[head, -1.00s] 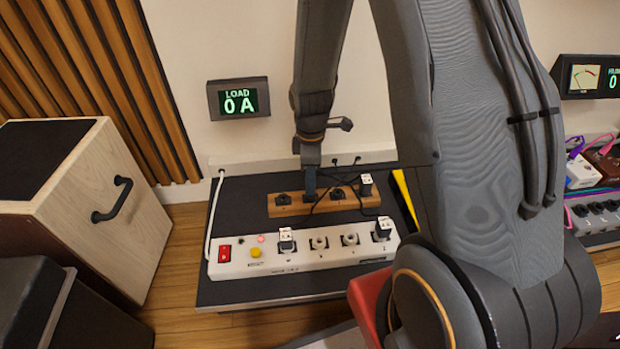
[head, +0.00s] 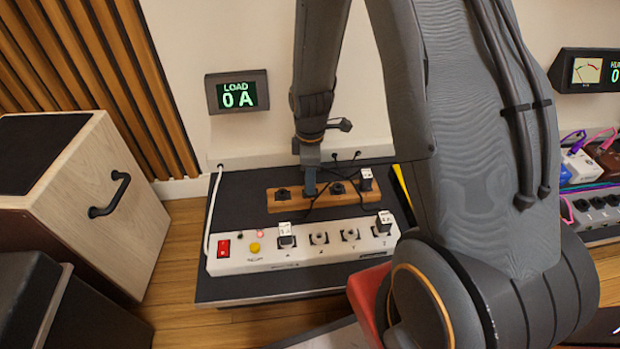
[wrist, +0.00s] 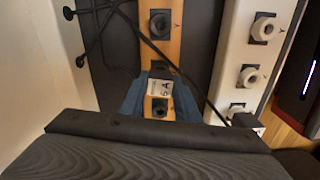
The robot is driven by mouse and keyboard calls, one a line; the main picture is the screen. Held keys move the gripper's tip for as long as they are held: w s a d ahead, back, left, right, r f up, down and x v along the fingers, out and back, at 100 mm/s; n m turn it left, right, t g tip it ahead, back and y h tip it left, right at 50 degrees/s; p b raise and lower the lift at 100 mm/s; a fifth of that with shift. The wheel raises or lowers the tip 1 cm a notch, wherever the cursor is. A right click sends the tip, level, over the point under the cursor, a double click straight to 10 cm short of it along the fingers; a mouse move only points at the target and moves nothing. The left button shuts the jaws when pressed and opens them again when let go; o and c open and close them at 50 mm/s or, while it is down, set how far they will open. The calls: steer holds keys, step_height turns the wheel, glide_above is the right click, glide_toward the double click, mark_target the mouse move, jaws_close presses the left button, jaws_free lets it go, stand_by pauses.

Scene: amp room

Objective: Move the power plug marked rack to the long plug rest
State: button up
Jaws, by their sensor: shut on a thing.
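My gripper (head: 310,186) is down over the middle of the wooden plug rest (head: 270,209). In the wrist view its blue fingers (wrist: 160,97) are shut on a black plug with a white label (wrist: 159,87); the label is too small to read surely, ending in what looks like "5 A". The plug is at the rest, between round sockets; I cannot tell whether it is fully seated. In the head view my fingers hide it. Another white-tagged plug (head: 366,179) stands at the rest's right end. Two tagged plugs, left (head: 286,237) and right (head: 384,223), stand in the white power strip (head: 262,268).
The strip has a red switch (head: 223,248), a yellow button (head: 255,247) and empty sockets in its middle. Black cables (head: 330,196) cross the rest to the wall. A display (head: 238,93) reads LOAD 0 A. A wooden cabinet (head: 120,240) stands left.

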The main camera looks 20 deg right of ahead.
steer(key=o, duration=1.1)
steer(key=shift+o, duration=0.2)
step_height(320, 180, up, 8)
steer(key=p, duration=0.4)
